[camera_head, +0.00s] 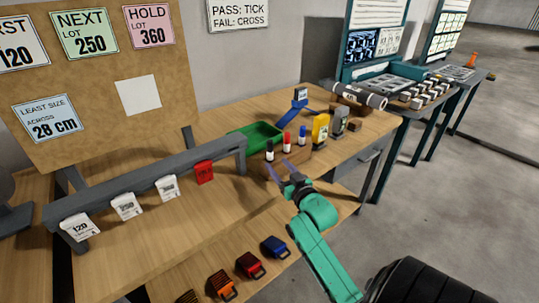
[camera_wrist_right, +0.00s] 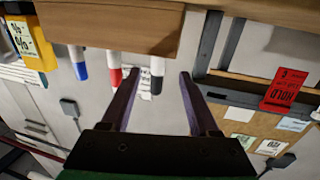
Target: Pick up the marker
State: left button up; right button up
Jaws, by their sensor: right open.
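Three markers with white bodies stand in a wooden block (camera_head: 292,161): a black-capped marker (camera_head: 270,150), a red-capped marker (camera_head: 287,141) and a blue-capped marker (camera_head: 303,134). The right wrist view shows the block (camera_wrist_right: 110,25) at the top, with the black marker (camera_wrist_right: 157,72), red marker (camera_wrist_right: 115,72) and blue marker (camera_wrist_right: 79,64) pointing down. My right gripper (camera_head: 281,167) is open and empty beside the block's near side. In the wrist view its fingertips (camera_wrist_right: 159,73) lie either side of the black marker; whether they touch it I cannot tell. My left gripper is out of view.
A green tray (camera_head: 255,137) lies behind the block. A yellow container (camera_head: 320,128) and a grey one (camera_head: 340,121) stand to its right. A grey rail (camera_head: 150,178) with hanging tags crosses the left of the table. A blue stand (camera_head: 294,112) is farther back.

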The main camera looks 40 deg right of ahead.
jog(key=x, duration=0.6)
jog(key=shift+w+d+r+p, duration=0.15)
jog(key=shift+w+d+p, duration=0.05)
jog(key=shift+w+p, duration=0.1)
jog(key=shift+w, duration=0.2)
jog(key=shift+s, duration=0.1)
grip_shut()
notch_tip(320, 180, up, 20)
jog(key=c, duration=0.8)
grip_release()
grip_shut()
notch_tip(320, 180, up, 7)
jog(key=p, duration=0.8)
send_over(271, 156)
jog(key=w, duration=0.1)
jog(key=shift+d, duration=0.25)
